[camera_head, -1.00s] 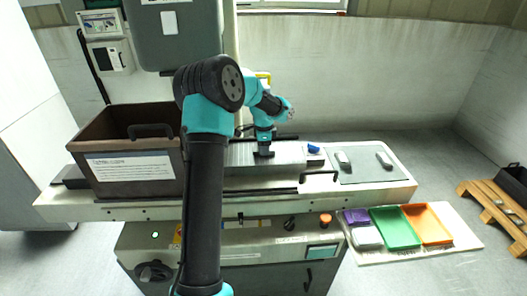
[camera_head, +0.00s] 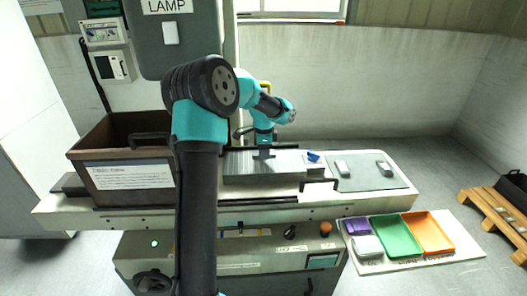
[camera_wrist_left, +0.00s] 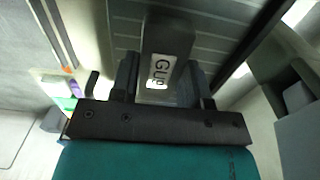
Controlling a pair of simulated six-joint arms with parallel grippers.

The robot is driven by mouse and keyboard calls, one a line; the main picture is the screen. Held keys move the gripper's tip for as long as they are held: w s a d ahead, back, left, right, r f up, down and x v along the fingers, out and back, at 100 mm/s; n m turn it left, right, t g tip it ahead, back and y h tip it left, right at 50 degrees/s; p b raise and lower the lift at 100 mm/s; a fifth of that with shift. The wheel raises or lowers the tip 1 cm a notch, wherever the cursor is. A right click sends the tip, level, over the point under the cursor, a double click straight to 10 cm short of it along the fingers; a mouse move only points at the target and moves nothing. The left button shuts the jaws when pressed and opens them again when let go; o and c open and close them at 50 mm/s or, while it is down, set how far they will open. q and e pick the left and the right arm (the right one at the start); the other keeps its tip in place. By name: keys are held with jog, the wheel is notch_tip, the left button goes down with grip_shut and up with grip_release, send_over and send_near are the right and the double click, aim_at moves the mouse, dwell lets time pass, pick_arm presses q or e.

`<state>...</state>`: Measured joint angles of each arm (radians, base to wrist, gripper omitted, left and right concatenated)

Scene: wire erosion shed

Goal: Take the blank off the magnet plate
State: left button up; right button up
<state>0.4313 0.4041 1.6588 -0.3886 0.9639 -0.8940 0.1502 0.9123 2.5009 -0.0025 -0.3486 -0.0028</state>
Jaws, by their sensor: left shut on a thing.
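The magnet plate (camera_head: 238,168) is a grey, finely lined block on the machine's bench in the middle of the head view. Its lined face also shows in the left wrist view (camera_wrist_left: 222,22). My left gripper (camera_head: 264,153) points down over the plate. In the left wrist view my left gripper (camera_wrist_left: 163,82) is shut on the blank (camera_wrist_left: 165,38), a dark grey block with a white label on its end. In the head view the blank is too small and covered to make out, and I cannot tell whether it touches the plate. My right gripper is not in view.
A brown bin (camera_head: 95,150) stands left of the plate. A small blue item (camera_head: 313,157) lies at its right end. A grey mat (camera_head: 362,180) holds two grey pieces. Purple (camera_head: 356,226), green (camera_head: 398,237) and orange (camera_head: 428,234) trays lie lower right.

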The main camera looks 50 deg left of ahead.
pick_arm(q)
jog(key=s+d+r, duration=0.1)
jog(key=s+d, duration=0.8)
jog(key=d, duration=0.1)
jog(key=shift+d+r, duration=0.2)
jog(key=shift+d, duration=0.1)
jog(key=shift+s, duration=0.1)
